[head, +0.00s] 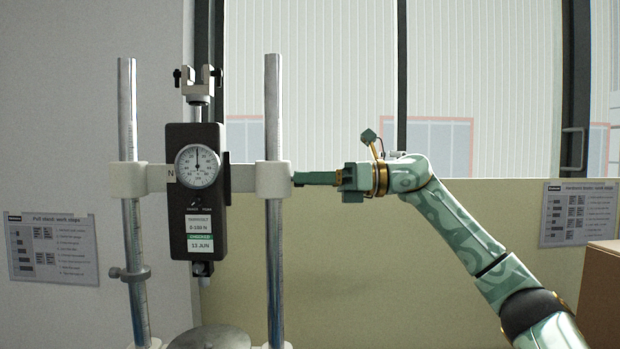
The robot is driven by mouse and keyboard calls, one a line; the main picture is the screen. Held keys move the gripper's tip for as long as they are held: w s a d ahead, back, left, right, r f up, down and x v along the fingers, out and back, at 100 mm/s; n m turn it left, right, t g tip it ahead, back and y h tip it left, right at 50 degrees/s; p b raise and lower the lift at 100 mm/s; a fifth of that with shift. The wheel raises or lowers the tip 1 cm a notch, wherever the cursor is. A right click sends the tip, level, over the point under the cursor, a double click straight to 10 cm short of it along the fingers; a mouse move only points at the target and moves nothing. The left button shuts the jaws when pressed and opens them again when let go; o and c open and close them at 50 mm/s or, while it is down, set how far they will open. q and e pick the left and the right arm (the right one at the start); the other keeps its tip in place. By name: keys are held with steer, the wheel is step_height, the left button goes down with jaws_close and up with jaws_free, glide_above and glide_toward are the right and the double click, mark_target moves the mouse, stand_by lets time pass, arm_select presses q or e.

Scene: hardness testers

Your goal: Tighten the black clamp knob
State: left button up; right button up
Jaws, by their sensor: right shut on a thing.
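A force gauge (196,215) with a black body and a white dial hangs from a white crossbar between two steel columns. The crossbar's right collar (272,181) sits around the right column (273,110). My right gripper (301,179) comes in level from the right, with its green fingers at the right side of this collar. It is shut on the black clamp knob there, which the fingers almost wholly hide. My left gripper is not in view.
A small clamp (198,85) with black side screws tops the gauge. A round metal plate (210,338) lies below. A cardboard box (601,295) stands at the right edge. A low beige panel (400,270) is behind; notices hang left and right.

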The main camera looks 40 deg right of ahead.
steer(key=shift+m+p, duration=10.1)
steer(key=shift+m, duration=2.9)
steer(key=o, duration=1)
steer(key=shift+d, duration=0.1)
steer(key=shift+c, duration=0.2)
steer(key=shift+f, duration=0.1)
